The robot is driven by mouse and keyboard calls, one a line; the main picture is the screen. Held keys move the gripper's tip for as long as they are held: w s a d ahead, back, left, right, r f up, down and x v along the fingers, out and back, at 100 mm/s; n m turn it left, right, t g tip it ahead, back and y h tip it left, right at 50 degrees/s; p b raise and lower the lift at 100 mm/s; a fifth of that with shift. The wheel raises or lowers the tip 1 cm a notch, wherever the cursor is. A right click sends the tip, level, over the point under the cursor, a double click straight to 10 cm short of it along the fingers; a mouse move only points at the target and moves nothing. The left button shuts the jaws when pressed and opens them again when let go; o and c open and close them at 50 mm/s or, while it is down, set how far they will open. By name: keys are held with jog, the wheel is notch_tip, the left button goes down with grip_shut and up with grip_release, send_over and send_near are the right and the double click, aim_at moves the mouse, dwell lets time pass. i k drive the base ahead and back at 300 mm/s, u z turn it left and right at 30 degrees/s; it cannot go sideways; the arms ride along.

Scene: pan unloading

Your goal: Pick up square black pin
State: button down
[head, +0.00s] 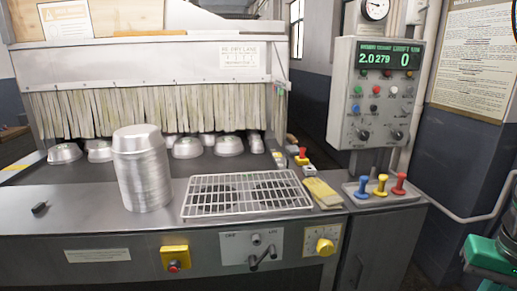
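A small black block (39,208), which looks like the square black pin, lies on the steel counter (85,215) at the far left, near the front edge. It is small in the head view, so its exact shape is hard to tell. Nothing touches it, and the counter around it is bare. My gripper's fingers do not show in the head view.
A tall stack of metal pans (143,170) stands right of the black block. A wire rack (245,195), a yellow cloth or pad (322,193) and blue, yellow and red knobs (381,185) follow rightward. Upturned pans (187,148) sit behind, by a strip curtain (150,110).

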aim_at(40, 206)
jog(key=z, duration=0.05)
jog(key=k, duration=0.4)
jog(key=u, duration=0.75)
jog(key=i, duration=0.9)
jog(key=u, duration=0.95)
jog(key=i, duration=0.4)
jog(key=z, duration=0.65)
